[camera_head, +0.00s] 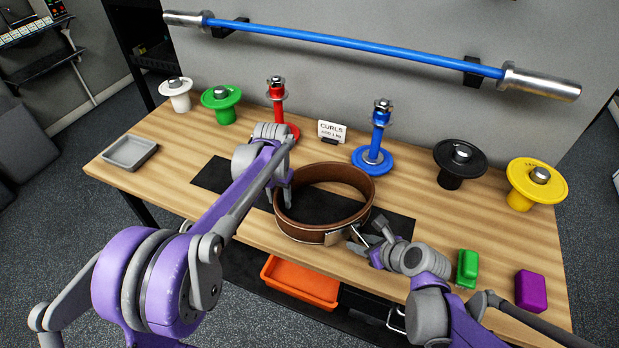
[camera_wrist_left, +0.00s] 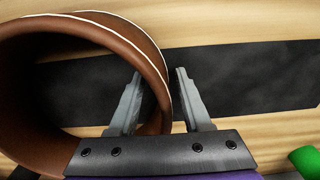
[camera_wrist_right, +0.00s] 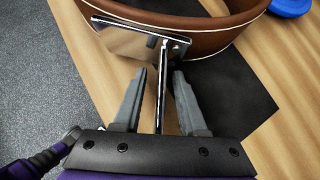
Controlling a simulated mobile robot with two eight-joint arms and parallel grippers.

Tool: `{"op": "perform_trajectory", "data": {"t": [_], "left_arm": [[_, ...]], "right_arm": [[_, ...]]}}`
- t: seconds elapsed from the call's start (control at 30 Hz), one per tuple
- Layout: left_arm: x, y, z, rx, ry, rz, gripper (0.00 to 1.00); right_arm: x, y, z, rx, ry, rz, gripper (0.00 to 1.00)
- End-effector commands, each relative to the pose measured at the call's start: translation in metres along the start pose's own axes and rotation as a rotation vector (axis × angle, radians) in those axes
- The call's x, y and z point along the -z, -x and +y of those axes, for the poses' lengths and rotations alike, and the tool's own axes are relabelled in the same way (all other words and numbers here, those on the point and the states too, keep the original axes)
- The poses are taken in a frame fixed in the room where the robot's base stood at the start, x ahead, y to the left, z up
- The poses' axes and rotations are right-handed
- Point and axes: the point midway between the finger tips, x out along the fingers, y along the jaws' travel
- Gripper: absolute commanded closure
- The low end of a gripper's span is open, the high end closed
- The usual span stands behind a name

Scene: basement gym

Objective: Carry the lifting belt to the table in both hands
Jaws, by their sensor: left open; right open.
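The brown lifting belt (camera_head: 318,238), closed into a loop with a metal buckle, stands on edge on a black mat (camera_head: 398,224) on the wooden table (camera_head: 480,238). My left gripper (camera_head: 283,195) is open at the belt's left side. In the left wrist view its fingers (camera_wrist_left: 157,85) straddle the belt wall (camera_wrist_left: 150,60), one inside the loop and one outside. My right gripper (camera_head: 360,238) is open at the buckle. In the right wrist view its fingers (camera_wrist_right: 158,85) lie either side of a metal prong below the buckle plate (camera_wrist_right: 130,40). I cannot tell whether they touch it.
Behind the belt stand red (camera_head: 277,105) and blue (camera_head: 377,140) weight posts and a small sign (camera_head: 333,132). Green (camera_head: 467,268) and purple (camera_head: 531,291) blocks lie at the right front. A grey tray (camera_head: 130,152) is at the left. An orange bin (camera_head: 300,282) sits below the front edge.

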Motion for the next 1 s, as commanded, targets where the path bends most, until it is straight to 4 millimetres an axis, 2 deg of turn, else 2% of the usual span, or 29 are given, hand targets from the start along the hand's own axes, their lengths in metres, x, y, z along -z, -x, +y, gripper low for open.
{"op": "perform_trajectory", "data": {"t": [0.3, 0.5, 0.77, 1.0], "left_arm": [[0.001, 0.066, 0.000, 0.000, 0.000, 0.000, 0.51], [0.001, 0.098, 0.000, -0.001, 0.000, -0.001, 0.51], [0.001, 0.109, 0.000, -0.001, 0.000, -0.001, 0.51], [0.001, 0.109, 0.000, -0.001, 0.000, -0.001, 0.51]], "right_arm": [[0.000, 0.000, 0.000, 0.000, 0.000, 0.000, 0.59], [0.000, 0.000, 0.000, 0.000, 0.000, 0.000, 0.59], [0.000, 0.008, -0.001, 0.001, -0.001, 0.000, 0.59], [0.001, 0.042, 0.000, 0.002, -0.003, 0.001, 0.59]]}}
